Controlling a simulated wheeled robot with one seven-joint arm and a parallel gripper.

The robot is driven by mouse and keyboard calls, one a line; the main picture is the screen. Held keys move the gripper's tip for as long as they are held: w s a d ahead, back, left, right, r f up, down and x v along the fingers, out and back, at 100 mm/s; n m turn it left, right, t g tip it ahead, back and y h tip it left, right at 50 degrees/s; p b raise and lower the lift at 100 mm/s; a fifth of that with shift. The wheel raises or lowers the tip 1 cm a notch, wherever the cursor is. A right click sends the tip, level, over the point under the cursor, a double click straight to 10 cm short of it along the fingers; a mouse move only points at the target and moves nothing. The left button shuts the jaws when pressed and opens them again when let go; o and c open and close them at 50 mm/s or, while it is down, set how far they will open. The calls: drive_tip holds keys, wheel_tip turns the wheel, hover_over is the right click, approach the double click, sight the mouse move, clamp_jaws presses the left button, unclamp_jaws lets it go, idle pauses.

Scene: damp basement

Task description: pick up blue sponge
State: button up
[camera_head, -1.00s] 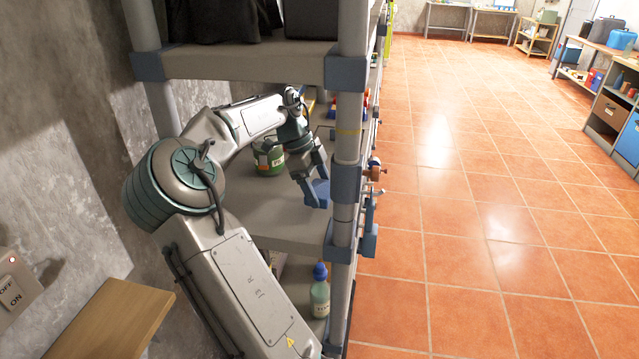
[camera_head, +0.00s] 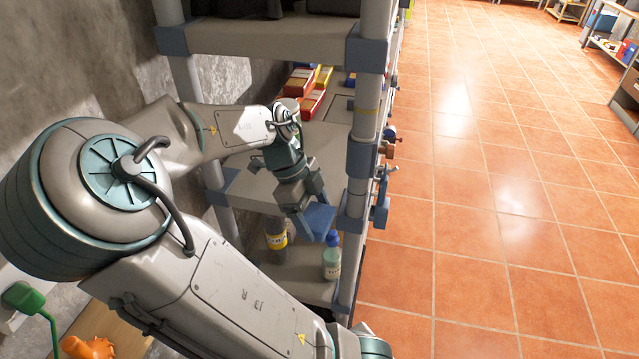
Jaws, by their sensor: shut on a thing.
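The blue sponge (camera_head: 320,220) is between the fingers of my gripper (camera_head: 312,217), which is shut on it. It is a small flat blue block, tilted, partly covered by the fingers. My gripper points down and holds the sponge at the front edge of the middle shelf (camera_head: 245,185), close to the blue-jointed corner post. In this view the sponge lies above the bottles of the lower shelf.
The shelf's grey post (camera_head: 362,130) stands just right of my gripper. A bottle with a blue cap (camera_head: 332,258) and a yellow-labelled container (camera_head: 276,236) stand on the lower shelf. Red and yellow bins (camera_head: 310,95) sit farther back. The tiled floor (camera_head: 480,200) at right is clear.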

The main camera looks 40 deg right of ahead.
drive_tip(key=s+a+p, duration=0.7)
drive_tip(key=a, duration=0.1)
drive_tip(key=shift+a+p, duration=0.2)
drive_tip(key=shift+p, duration=0.15)
drive_tip(key=shift+o, duration=0.3)
drive_tip(key=shift+a, duration=0.1)
